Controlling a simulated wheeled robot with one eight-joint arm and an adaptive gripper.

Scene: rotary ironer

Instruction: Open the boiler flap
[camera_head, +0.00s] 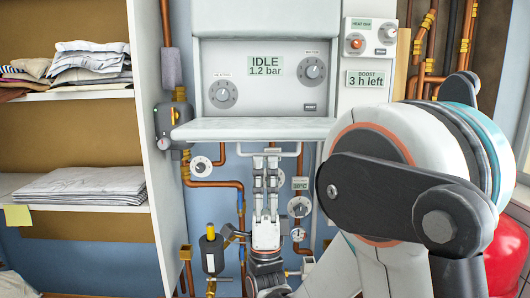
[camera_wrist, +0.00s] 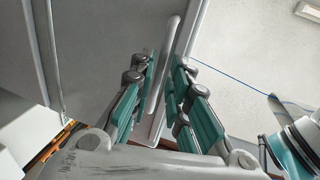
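The boiler (camera_head: 265,20) is a white wall unit with its control panel (camera_head: 264,76) uncovered. The white flap (camera_head: 253,130) stands out roughly level below the panel; it also shows in the wrist view (camera_wrist: 105,50). A pale bar handle (camera_head: 285,150) is on the flap's underside. My gripper (camera_head: 266,160) points up beneath the flap. In the wrist view, its teal-padded fingers (camera_wrist: 165,75) stand apart on either side of the bar handle (camera_wrist: 168,50). The fingers look open around the bar; whether either pad touches it is hard to tell.
Copper pipes, gauges (camera_head: 300,206) and valves line the wall below the boiler, close around my gripper. A shelf unit (camera_head: 150,130) with folded cloth (camera_head: 85,183) stands at left. A red rounded object (camera_head: 506,258) is at lower right. My arm covers much of the right side.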

